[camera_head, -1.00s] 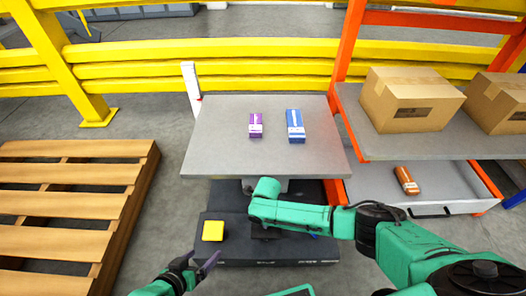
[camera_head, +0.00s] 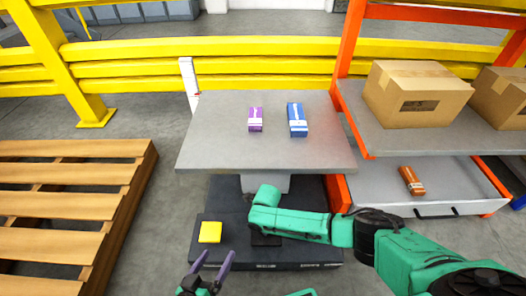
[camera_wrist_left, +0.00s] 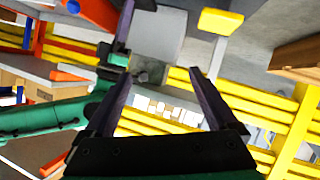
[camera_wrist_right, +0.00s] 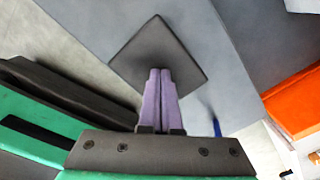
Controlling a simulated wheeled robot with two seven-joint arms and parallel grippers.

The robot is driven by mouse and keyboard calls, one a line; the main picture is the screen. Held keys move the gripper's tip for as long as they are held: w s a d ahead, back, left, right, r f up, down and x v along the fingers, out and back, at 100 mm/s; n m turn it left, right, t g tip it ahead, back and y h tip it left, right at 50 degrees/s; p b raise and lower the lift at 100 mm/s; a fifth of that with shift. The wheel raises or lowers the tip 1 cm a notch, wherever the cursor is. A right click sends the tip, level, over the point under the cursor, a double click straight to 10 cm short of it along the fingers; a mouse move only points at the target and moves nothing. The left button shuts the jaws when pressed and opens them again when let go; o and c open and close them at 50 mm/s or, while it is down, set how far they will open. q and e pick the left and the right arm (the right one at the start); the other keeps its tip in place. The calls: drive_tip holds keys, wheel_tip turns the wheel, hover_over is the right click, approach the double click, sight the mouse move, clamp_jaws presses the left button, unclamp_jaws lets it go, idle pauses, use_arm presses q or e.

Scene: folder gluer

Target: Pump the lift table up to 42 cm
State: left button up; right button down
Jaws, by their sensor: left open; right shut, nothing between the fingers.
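The lift table has a grey top (camera_head: 225,150) raised above its dark base (camera_head: 300,250) on a grey column (camera_head: 266,184). A yellow square pad (camera_head: 210,232) sits at the left of the base and also shows in the left wrist view (camera_wrist_left: 220,21). My right gripper (camera_wrist_right: 160,72) is shut and empty, its purple fingertips over a dark square pad (camera_wrist_right: 150,38) on the base; I cannot tell whether they press it. In the head view my arm hides those fingertips. My left gripper (camera_head: 212,256) is open and empty in front of the yellow pad.
A purple box (camera_head: 255,119) and a blue box (camera_head: 297,120) stand on the table top. A white upright scale (camera_head: 188,80) with a red mark stands behind left. A wooden pallet (camera_head: 60,195) lies left; an orange rack (camera_head: 345,75) with cartons stands right.

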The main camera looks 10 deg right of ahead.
wheel_tip(320, 180, up, 3)
drive_tip(key=p, duration=0.3)
drive_tip(key=shift+r, duration=0.2)
wheel_tip(320, 180, up, 4)
drive_tip(key=p, duration=0.4)
drive_tip(key=shift+f, duration=0.2)
use_arm(q)
drive_tip(key=s+a+r+m+g+y, duration=0.1)
drive_tip(key=a+r+g+y, duration=0.2)
drive_tip(key=a+r+g, duration=0.2)
drive_tip(key=a+r, duration=0.1)
drive_tip(key=a, duration=0.1)
drive_tip(key=shift+s+a+r+g+y, duration=0.15)
drive_tip(key=shift+a+g+y, duration=0.15)
drive_tip(key=shift+a+g, duration=0.1)
wheel_tip(320, 180, up, 6)
drive_tip(key=p, duration=0.5)
drive_tip(key=shift+f, duration=0.2)
use_arm(e)
wheel_tip(320, 180, up, 6)
drive_tip(key=shift+f, duration=0.1)
